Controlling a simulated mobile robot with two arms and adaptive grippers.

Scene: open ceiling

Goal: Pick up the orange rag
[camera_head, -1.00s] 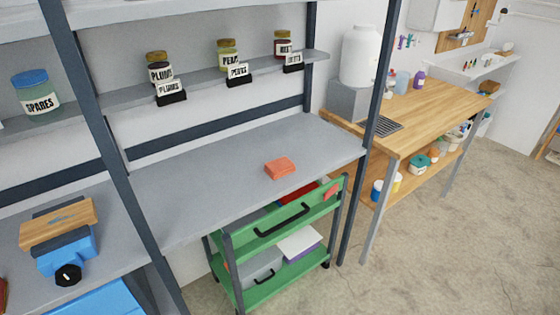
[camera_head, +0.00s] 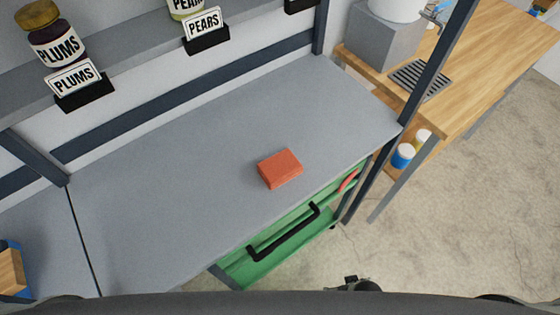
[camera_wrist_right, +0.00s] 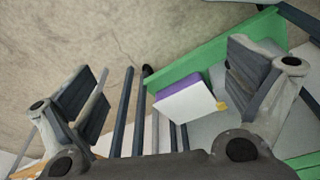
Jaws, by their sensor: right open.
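The orange rag (camera_head: 280,168) is a small folded block lying flat on the grey worktop (camera_head: 170,180), near its front edge, in the head view. Nothing touches it. My right gripper (camera_wrist_right: 165,95) is open and empty in the right wrist view, its two fingers wide apart. That view looks down past the fingers at the green cart, and the rag does not show there. A small dark piece at the bottom of the head view may be part of my right arm. My left gripper is not in view.
A green cart (camera_head: 290,262) with a black handle stands under the worktop's front edge. A shelf with labelled jars (camera_head: 52,40) runs above the back. A dark post (camera_head: 436,62) rises at the worktop's right end. Bare worktop surrounds the rag.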

